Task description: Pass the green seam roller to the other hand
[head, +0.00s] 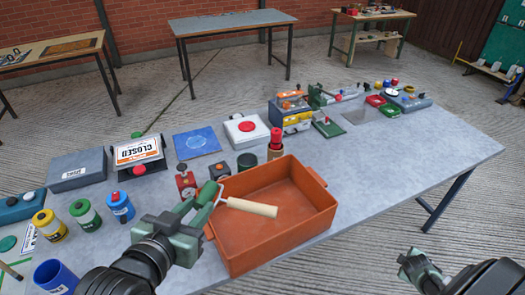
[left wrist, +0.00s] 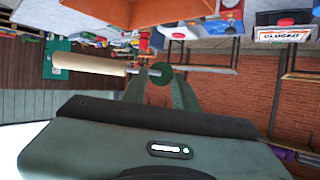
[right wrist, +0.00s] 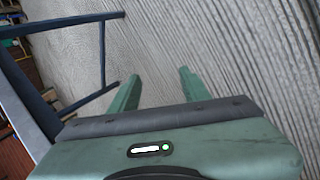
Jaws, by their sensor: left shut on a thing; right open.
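The open orange bin (head: 275,254) stands at the table's front edge. The table's right end (head: 435,145) is clear.

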